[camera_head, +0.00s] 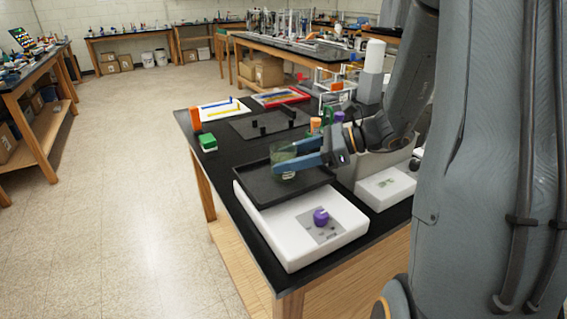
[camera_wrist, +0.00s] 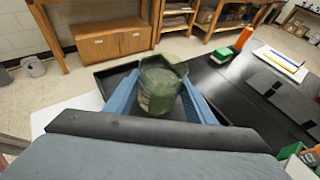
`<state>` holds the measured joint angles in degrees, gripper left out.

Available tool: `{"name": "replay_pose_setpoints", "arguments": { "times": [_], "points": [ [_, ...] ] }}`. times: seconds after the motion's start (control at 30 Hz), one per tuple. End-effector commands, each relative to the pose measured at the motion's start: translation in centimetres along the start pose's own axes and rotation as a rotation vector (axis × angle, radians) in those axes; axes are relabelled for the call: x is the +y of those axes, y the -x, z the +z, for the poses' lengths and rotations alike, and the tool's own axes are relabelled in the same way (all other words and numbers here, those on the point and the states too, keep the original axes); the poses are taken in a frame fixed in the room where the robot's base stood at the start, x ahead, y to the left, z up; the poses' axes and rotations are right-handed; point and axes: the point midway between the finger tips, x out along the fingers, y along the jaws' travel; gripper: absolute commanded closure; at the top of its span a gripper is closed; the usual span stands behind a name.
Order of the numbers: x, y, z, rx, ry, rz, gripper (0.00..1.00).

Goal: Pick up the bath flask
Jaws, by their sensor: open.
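The bath flask (camera_head: 284,156) is a greenish, see-through vessel above the black tray on the table. In the wrist view the flask (camera_wrist: 161,82) stands between the two blue fingers, its open rim facing the camera. My gripper (camera_head: 287,158) is open, with one finger on each side of the flask. In the wrist view the gripper (camera_wrist: 160,88) shows a finger to the left and one to the right of it. Whether either finger touches the glass, and whether the flask's base rests on the tray, I cannot tell.
The black tray (camera_head: 257,191) has a raised rim. In front is a white slab (camera_head: 289,245) with a purple item (camera_head: 321,216). A green-and-white box (camera_head: 208,143) and an orange block (camera_head: 195,119) stand at the table's left edge. A dark plate with black pegs (camera_head: 246,131) lies behind.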

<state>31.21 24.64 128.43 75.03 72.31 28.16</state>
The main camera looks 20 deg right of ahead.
Motion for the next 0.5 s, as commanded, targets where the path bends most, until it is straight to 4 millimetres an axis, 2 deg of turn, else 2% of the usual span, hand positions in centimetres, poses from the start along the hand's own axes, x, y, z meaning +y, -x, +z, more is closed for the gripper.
{"name": "replay_pose_setpoints", "arguments": {
  "times": [0.3,0.5],
  "points": [
    [0.0,-3.9,-0.4,0.0,-0.003,0.001,0.51],
    [-0.1,-5.1,-0.5,0.0,-0.002,-0.002,0.51]
  ]
}}
